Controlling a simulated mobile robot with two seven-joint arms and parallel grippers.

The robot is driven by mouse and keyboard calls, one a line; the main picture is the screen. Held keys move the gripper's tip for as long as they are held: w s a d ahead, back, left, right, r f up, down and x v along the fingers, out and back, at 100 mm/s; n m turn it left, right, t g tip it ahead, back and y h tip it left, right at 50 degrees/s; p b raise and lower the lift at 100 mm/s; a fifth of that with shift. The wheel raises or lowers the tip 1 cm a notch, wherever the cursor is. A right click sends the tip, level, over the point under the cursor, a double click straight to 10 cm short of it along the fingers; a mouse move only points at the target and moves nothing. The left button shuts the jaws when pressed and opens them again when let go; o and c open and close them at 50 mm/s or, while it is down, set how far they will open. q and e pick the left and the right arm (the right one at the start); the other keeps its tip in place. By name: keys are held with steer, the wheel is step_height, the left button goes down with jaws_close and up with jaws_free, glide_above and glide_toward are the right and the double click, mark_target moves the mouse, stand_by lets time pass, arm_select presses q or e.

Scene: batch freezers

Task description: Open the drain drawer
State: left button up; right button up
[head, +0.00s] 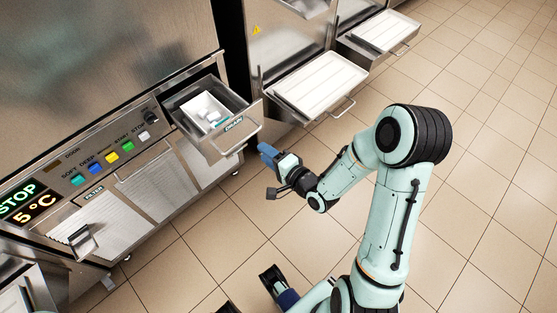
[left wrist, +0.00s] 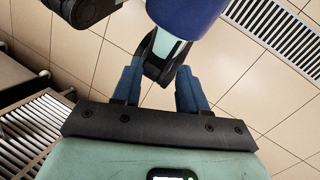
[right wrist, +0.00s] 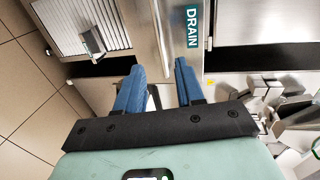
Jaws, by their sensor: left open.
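The drain drawer (head: 234,126), a steel box with a DRAIN label on its front, stands pulled out of the machine in the head view. Inside it lies a white container (head: 203,110). The drawer front also shows ahead in the right wrist view (right wrist: 193,50). My right gripper (head: 265,150) has blue fingers and is just off the drawer front, to its right. In the right wrist view its fingers (right wrist: 159,72) stand apart, with no clear grip on the handle. My left gripper (left wrist: 156,82) is open in the left wrist view, low near the floor, with nothing held.
The control panel (head: 110,155) with coloured buttons is left of the drawer. Two more machines with white trays (head: 318,85) jutting out stand to the right. Vented panels (head: 160,185) are below. The tiled floor (head: 480,170) is clear on the right.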

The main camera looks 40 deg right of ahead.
arm_select(q)
steer(key=w+r+p, duration=0.2)
steer(key=r+p, duration=0.4)
steer(key=r, duration=0.1)
steer(key=w+r+p, duration=0.2)
steer(key=r+p, duration=0.4)
steer(key=r, duration=0.1)
steer(key=shift+w, duration=0.4)
arm_select(e)
steer(key=v, duration=0.5)
steer(key=shift+w+r, duration=0.1)
steer(key=shift+r, duration=0.05)
steer(key=s+a+f+n+g+y, duration=0.2)
steer(key=s+a+f+n+g, duration=0.2)
steer(key=a+f+n+g, duration=0.65)
steer(key=s+a+f+n+g, duration=0.1)
steer(key=s+a+f+g, duration=0.1)
steer(key=s, duration=0.3)
steer(key=s+a+f+n+g, duration=0.1)
steer(key=s+a+f+g, duration=0.1)
steer(key=s, duration=0.4)
step_height(320, 180, down, 2)
steer(key=shift+s+a+f+g+y, duration=0.2)
steer(key=shift+a+g+y, duration=0.2)
steer(key=shift+g, duration=0.45)
